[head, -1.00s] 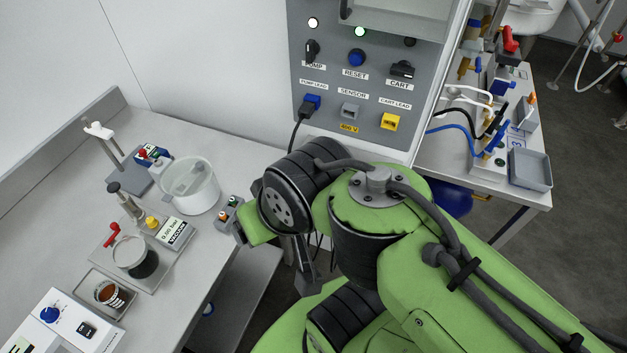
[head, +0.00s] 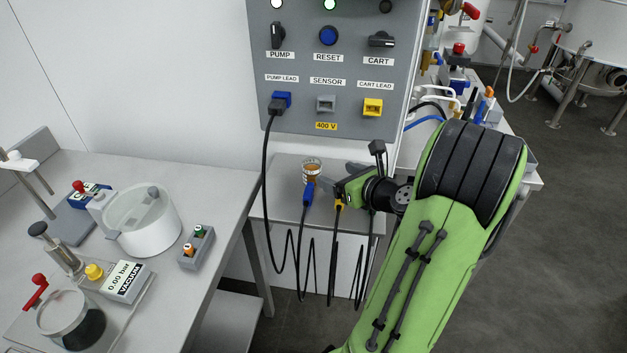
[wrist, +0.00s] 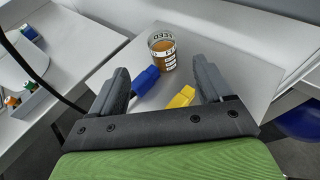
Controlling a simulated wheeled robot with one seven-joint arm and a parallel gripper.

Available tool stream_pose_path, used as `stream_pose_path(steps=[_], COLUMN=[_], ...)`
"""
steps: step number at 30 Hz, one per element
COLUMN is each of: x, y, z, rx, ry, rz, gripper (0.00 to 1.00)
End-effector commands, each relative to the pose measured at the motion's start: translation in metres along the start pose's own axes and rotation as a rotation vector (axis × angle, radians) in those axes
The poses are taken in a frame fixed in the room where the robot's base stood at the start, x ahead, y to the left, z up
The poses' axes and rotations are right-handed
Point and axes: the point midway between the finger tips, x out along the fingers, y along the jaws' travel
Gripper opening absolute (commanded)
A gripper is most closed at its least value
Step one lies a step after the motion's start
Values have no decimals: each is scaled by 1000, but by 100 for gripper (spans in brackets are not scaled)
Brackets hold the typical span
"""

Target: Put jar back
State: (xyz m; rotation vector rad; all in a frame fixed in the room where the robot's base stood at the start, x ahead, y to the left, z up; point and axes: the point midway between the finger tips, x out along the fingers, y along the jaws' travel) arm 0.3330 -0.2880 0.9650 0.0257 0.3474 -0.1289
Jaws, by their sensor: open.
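A small glass jar (head: 312,171) of amber-brown liquid stands upright on the small grey shelf (head: 285,172) below the control panel. The wrist view shows the jar (wrist: 163,56) with a white band reading FEED. My gripper (wrist: 163,78) is open and empty. Its fingers point toward the jar, which appears between and just beyond the fingertips, apart from them. In the head view my gripper (head: 345,183) is to the right of the jar, partly hidden by my wrist.
A blue plug (head: 308,194) and a yellow plug (head: 340,203) lie at the shelf's front, near my fingers, with black cables hanging below. The panel (head: 330,90) rises above. A table on the left holds a white lidded pot (head: 142,222) and a vacuum gauge (head: 125,280).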

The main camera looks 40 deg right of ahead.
Motion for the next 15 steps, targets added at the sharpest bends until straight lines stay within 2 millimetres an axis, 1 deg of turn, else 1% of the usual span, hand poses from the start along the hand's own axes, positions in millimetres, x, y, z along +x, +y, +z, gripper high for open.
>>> stream_pose_path(steps=[1, 3, 6, 8, 15], x=[15, 30, 44, 49, 92], y=[1, 1, 0, 0, -2], z=[-3, -2, -2, -1, 0], rx=[-4, -5, -3, -4, -6], ry=[1, 1, 2, 1, 2], rz=[6, 5, 2, 3, 5], gripper=[79, 79, 79, 79, 79])
